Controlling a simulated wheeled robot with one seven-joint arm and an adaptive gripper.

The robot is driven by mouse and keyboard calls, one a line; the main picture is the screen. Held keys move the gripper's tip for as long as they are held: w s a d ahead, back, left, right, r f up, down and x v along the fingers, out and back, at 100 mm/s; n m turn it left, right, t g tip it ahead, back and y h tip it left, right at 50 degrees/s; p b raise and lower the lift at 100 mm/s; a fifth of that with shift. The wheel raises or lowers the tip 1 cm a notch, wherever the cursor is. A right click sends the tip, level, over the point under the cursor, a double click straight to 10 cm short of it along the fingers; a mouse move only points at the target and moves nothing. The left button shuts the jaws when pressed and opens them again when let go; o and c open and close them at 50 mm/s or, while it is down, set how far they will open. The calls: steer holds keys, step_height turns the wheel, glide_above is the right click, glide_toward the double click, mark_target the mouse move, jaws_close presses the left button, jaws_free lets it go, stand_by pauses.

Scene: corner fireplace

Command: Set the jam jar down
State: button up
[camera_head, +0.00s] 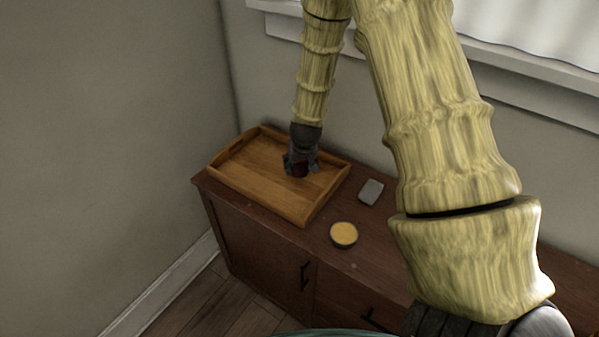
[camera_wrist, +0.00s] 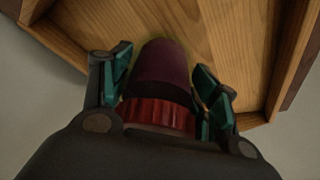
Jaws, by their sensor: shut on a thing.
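The jam jar (camera_wrist: 160,72) is dark purple with a red ribbed lid in the wrist view. It lies between the two teal finger pads of my gripper (camera_wrist: 165,95), which is shut on it near the lid. In the head view my gripper (camera_head: 300,166) is over the wooden tray (camera_head: 260,180), and only a small dark red part of the jar (camera_head: 299,170) shows under it. The tray's planked floor lies beyond the jar in the wrist view. I cannot tell whether the jar touches the tray.
The tray sits at the left end of a dark brown cabinet (camera_head: 265,235), near the wall corner. A grey block (camera_head: 371,191) and a round tin with a yellow top (camera_head: 343,234) stand to its right. The tray floor around the jar looks bare.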

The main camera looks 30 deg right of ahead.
mark_target(300, 173)
steer(key=shift+f+p, duration=0.6)
steer(key=shift+f, duration=1.45)
steer(key=o, duration=1.3)
steer(key=shift+b+v, duration=1.3)
steer(key=shift+v, duration=4.8)
steer(key=shift+d, duration=0.1)
